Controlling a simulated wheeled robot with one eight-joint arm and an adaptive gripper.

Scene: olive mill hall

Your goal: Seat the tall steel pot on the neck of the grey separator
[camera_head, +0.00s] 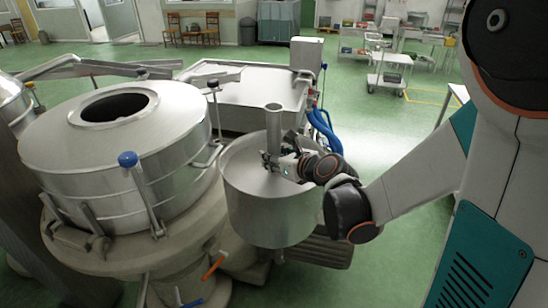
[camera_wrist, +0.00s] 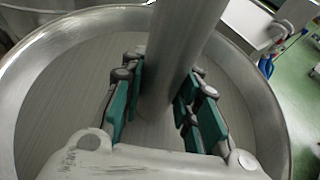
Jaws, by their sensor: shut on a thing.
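The tall steel pot (camera_head: 262,222) is a wide, open-topped steel vessel, upright in the middle of the head view. A steel tube (camera_head: 273,125) rises from its centre. My gripper (camera_head: 275,165) reaches over the pot's right rim and is shut on the tube. In the wrist view its green-padded fingers (camera_wrist: 160,100) flank the tube (camera_wrist: 180,45), with the pot's rim (camera_wrist: 274,125) around them. The large machine at left, seemingly the grey separator (camera_head: 120,150), has a steel drum with a round top opening. I cannot tell what is under the pot or whether it is supported.
A rectangular steel tank (camera_head: 250,90) and blue hoses (camera_head: 325,130) stand behind. A trolley (camera_head: 390,70) is farther back.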

